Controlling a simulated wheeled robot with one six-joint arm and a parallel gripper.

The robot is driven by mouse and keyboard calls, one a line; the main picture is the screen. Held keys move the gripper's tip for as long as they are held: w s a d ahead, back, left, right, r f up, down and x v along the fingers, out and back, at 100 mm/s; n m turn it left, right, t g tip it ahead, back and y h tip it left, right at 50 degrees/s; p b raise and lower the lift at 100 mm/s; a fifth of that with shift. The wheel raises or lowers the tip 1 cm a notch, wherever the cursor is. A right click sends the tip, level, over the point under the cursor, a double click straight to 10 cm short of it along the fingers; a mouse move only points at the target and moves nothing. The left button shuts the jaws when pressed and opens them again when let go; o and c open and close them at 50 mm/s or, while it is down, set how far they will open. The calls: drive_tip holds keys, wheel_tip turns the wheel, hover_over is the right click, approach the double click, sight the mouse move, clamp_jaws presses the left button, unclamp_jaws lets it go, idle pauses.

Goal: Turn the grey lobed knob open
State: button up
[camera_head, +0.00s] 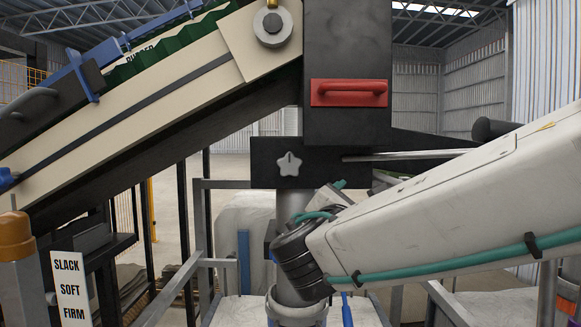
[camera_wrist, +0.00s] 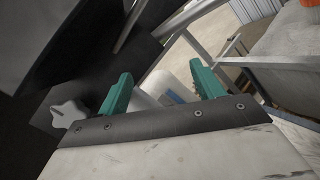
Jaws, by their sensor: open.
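The grey lobed knob (camera_head: 289,164) sits on the front of a black panel (camera_head: 264,175) in the head view, in the middle of the picture. It also shows in the wrist view (camera_wrist: 68,113) at the left, outside my gripper and to the left of the left finger. My gripper (camera_wrist: 162,88) is open with its two green fingers apart and nothing between them. In the head view my arm comes in from the right, and the gripper is mostly hidden behind the wrist, below and right of the knob.
A red handle (camera_head: 348,92) is on the dark box above the knob. A sloping cream conveyor (camera_head: 130,110) fills the upper left. A grey metal frame (camera_head: 202,235) stands below. A sign reading SLACK, SOFT, FIRM (camera_head: 72,290) is at the lower left.

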sight(288, 169)
drive_tip(key=a+r+n+t+y, duration=0.1)
drive_tip(key=a+n+y, duration=0.1)
drive_tip(key=a, duration=0.2)
drive_tip(key=a+r+n+t+y, duration=0.1)
drive_tip(key=a+n+t+y, duration=0.1)
drive_tip(key=a, duration=0.3)
drive_tip(key=w+a+r+n+t+y, duration=0.1)
drive_tip(key=a+n+t+y, duration=0.1)
drive_tip(key=a+n, duration=0.1)
drive_tip(key=shift+a+r, duration=0.15)
drive_tip(key=shift+a, duration=0.55)
drive_tip(key=x, duration=0.7)
drive_tip(key=shift+w+r, duration=0.2)
drive_tip(key=c, duration=1)
